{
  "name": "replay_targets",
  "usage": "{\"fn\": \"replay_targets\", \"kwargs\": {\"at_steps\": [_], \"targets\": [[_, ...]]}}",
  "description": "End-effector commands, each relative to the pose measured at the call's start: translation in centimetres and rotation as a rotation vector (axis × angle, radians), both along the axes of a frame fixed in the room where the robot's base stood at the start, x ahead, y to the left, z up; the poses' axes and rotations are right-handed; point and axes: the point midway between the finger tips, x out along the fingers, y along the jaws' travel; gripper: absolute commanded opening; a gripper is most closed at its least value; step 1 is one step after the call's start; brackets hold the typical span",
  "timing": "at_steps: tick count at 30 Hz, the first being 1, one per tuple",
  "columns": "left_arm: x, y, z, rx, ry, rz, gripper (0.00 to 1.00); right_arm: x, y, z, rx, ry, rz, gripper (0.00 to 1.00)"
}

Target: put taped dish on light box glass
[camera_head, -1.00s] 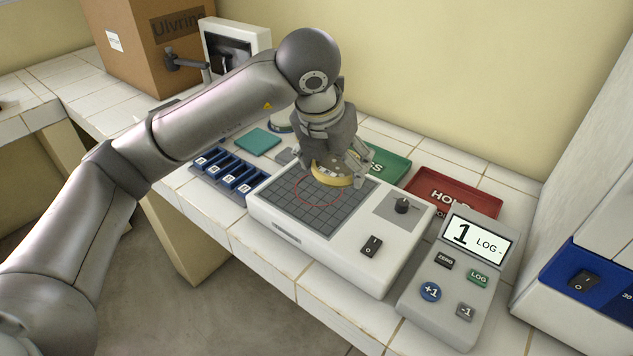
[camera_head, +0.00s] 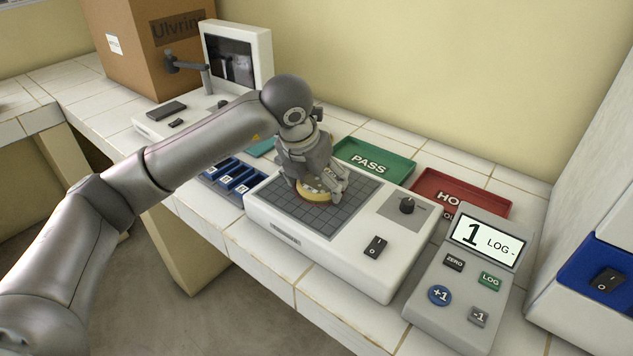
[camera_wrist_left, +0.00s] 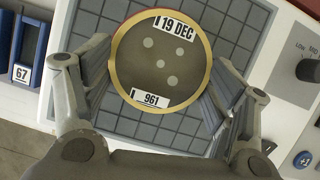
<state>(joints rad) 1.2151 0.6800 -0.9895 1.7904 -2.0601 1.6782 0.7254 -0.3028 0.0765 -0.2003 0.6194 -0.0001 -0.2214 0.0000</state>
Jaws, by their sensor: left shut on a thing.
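The taped dish (camera_head: 312,192) is round with a yellow tape rim. In the left wrist view the dish (camera_wrist_left: 160,62) shows labels "19 DEC" and "961" and several pale spots on a dark brown surface. My left gripper (camera_head: 318,188) is shut on the dish, one finger on each side of the rim. The dish is over the dark gridded glass (camera_head: 330,218) of the white light box (camera_head: 285,238). I cannot tell whether it touches the glass. My right gripper is in neither view.
A green PASS tray (camera_head: 375,160) and a red HOLD tray (camera_head: 460,193) lie behind the light box. A counter device (camera_head: 462,285) reading 1 stands at right. Blue numbered racks (camera_head: 232,177) stand at left. A knob (camera_head: 407,206) and switch (camera_head: 375,246) sit on the light box.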

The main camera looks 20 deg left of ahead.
Motion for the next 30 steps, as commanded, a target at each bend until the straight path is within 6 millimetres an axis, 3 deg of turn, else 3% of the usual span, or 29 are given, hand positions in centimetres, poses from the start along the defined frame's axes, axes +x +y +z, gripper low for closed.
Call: {"fn": "replay_targets", "kwargs": {"at_steps": [4, 5, 9, 23, 30], "targets": [[0.0, 0.0, -0.1, 0.000, 0.000, 0.000, 0.52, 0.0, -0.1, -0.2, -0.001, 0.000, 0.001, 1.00], [0.0, 0.0, -0.1, 0.000, 0.000, 0.000, 0.81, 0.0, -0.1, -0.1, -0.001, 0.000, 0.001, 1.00], [0.0, 0.0, -0.1, 0.000, 0.000, 0.000, 0.99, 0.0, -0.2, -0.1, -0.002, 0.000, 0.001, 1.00], [-0.1, 0.0, 0.4, 0.000, -0.002, 0.000, 1.00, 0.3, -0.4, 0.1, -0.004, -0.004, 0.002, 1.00], [-1.5, 0.3, 4.3, -0.001, -0.007, 0.000, 1.00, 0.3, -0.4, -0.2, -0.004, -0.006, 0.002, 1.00]]}}
